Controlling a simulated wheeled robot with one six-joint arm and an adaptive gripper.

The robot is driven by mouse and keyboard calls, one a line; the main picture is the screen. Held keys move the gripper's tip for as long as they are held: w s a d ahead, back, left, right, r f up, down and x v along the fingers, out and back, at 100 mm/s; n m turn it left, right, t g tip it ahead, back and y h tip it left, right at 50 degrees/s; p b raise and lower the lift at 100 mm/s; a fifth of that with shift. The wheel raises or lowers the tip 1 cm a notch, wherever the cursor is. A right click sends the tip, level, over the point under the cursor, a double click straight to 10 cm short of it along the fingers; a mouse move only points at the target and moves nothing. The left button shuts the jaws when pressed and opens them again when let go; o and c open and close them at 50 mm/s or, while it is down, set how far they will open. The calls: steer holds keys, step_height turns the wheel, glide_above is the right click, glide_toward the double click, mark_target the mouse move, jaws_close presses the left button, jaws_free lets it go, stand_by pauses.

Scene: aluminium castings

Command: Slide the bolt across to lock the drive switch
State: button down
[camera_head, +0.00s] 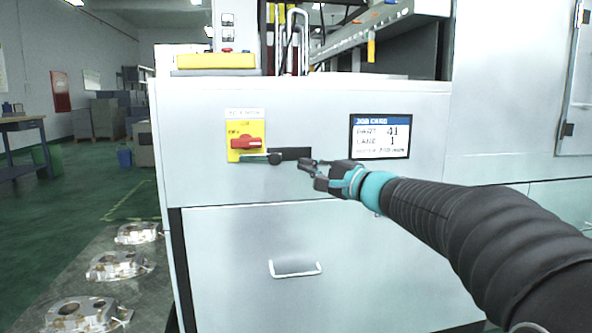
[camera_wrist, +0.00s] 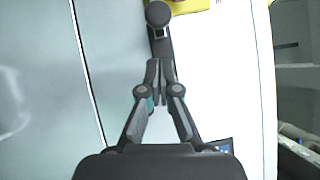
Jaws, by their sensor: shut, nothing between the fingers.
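The drive switch is a yellow plate (camera_head: 246,130) with a red handle (camera_head: 245,143) lying level, on the pale machine front. A thin teal bolt (camera_head: 252,158) lies level under the handle, its left part over the plate's lower edge. Its dark round knob (camera_head: 275,159) is at the left part of a dark guide bar (camera_head: 296,153). The wrist view shows the knob (camera_wrist: 158,14), the guide bar (camera_wrist: 163,47) and a corner of the yellow plate (camera_wrist: 190,5). My gripper (camera_head: 305,164) is shut and empty, right of the knob and apart from it, by the guide's right end.
A job card display (camera_head: 380,136) is mounted to the right, above my arm. A drawer front with a handle (camera_head: 295,268) is below. Several castings (camera_head: 118,264) lie at the lower left. The panel between switch and drawer is clear.

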steer(key=v, duration=1)
